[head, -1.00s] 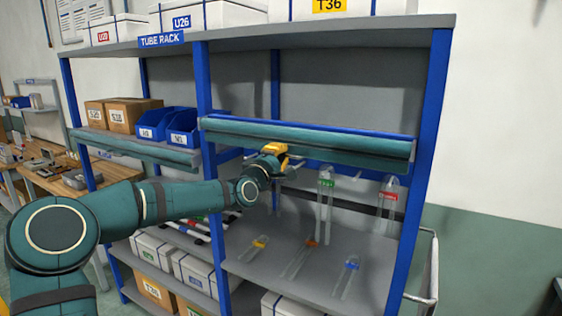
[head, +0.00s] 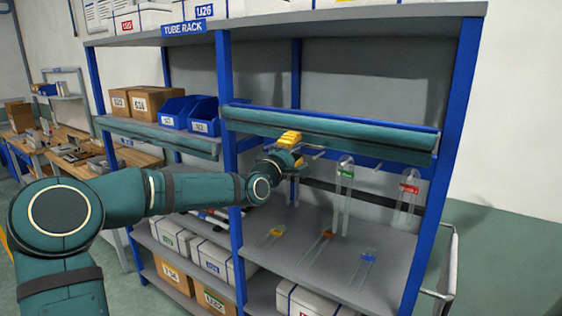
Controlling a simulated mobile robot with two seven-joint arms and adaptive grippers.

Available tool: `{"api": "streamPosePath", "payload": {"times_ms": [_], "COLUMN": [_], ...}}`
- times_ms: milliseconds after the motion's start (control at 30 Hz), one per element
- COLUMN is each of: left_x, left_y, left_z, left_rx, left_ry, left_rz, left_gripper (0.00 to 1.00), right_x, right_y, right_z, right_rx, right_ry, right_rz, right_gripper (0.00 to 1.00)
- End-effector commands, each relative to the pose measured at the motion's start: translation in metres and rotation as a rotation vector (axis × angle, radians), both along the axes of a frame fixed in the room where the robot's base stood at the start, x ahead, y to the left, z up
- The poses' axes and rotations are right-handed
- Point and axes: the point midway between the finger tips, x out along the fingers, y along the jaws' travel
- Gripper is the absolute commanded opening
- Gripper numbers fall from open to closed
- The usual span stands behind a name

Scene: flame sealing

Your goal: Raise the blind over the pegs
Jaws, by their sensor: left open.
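The blind is a long teal roll (head: 330,133) along the front of the right bay, below a blue strip; no sheet hangs over the opening. Pegs (head: 378,168) stick out from a rail at the back of the bay. A clear tube with a green band (head: 345,196) and one with a red band (head: 408,198) hang upright at this rail. My left gripper (head: 308,156) is open just under the roll's left half, in front of the bay; whether it touches the roll I cannot tell. My right gripper is out of view.
Tubes with yellow (head: 274,235), orange (head: 320,243) and blue (head: 364,266) bands lie on the sloping shelf below. A blue post (head: 228,110) stands left of the bay, another (head: 448,160) right of it. Blue bins (head: 195,113) fill part of the left bay.

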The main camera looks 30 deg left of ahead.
Motion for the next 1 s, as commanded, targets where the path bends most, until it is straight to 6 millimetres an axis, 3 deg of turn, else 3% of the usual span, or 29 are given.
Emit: {"api": "streamPosePath", "payload": {"times_ms": [200,500,1000], "left_x": [-0.037,-0.076,-0.088], "left_y": [0.005,0.007,0.007], "left_z": [-0.008,-0.014,-0.017], "left_rx": [0.004,0.003,-0.001], "left_ry": [0.002,-0.001,-0.002], "left_rz": [0.005,0.005,0.000], "left_gripper": [0.41,0.41,0.41], "right_x": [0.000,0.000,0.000], "right_y": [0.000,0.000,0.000], "right_z": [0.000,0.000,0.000], "right_rx": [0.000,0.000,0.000], "right_ry": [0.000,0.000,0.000], "right_rz": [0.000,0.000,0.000], "right_gripper": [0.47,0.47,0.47]}}
